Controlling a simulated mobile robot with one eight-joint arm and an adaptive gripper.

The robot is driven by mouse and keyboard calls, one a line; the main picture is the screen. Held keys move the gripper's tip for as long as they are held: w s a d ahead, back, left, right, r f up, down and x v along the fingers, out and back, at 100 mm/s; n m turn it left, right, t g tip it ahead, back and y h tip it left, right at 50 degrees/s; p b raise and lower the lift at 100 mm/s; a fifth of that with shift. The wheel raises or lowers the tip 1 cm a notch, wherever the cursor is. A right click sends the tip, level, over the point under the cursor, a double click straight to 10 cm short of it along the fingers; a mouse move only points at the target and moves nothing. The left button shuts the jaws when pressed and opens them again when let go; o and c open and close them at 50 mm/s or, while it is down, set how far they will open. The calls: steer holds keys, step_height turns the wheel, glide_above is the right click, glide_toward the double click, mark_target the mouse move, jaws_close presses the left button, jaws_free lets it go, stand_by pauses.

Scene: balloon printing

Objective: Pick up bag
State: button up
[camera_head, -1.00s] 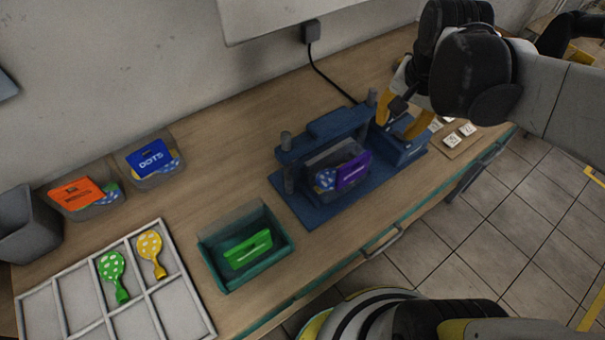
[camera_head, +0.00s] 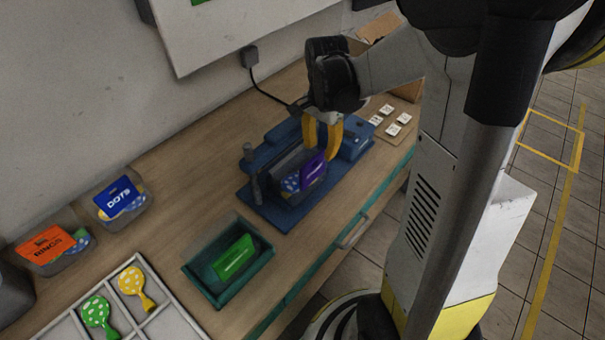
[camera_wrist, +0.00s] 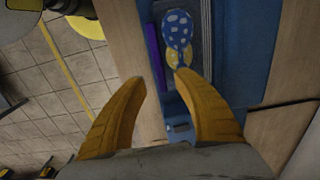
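I cannot make out anything that is plainly a bag. A grey bin with a purple card (camera_head: 314,168) and dotted balloons (camera_head: 290,183) sits in the blue machine (camera_head: 280,212). The wrist view shows the purple card edge-on (camera_wrist: 154,55), with a blue dotted balloon (camera_wrist: 178,28) and a yellow one (camera_wrist: 179,57) beside it in the dark bin. My gripper (camera_head: 322,157) points down over the machine, at the bin's back right. In the wrist view its two yellow fingers (camera_wrist: 168,78) are spread, with nothing between them.
A teal tray (camera_head: 207,286) with a green card (camera_head: 234,258) stands left of the machine. Bins with orange (camera_head: 48,245) and blue DOTS (camera_head: 118,197) cards stand farther left. A white divided tray (camera_head: 165,318) holds green and yellow balloons. White tiles (camera_head: 393,129) lie at right.

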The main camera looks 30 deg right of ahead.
mark_target(319, 153)
step_height(319, 153, down, 4)
steer(key=shift+w+a+f+b, duration=0.1)
steer(key=shift+f+b, duration=0.15)
steer(key=shift+b, duration=0.5)
steer(key=shift+r, duration=0.1)
steer(key=shift+c, duration=0.4)
jaws_close()
steer(key=shift+r, duration=0.1)
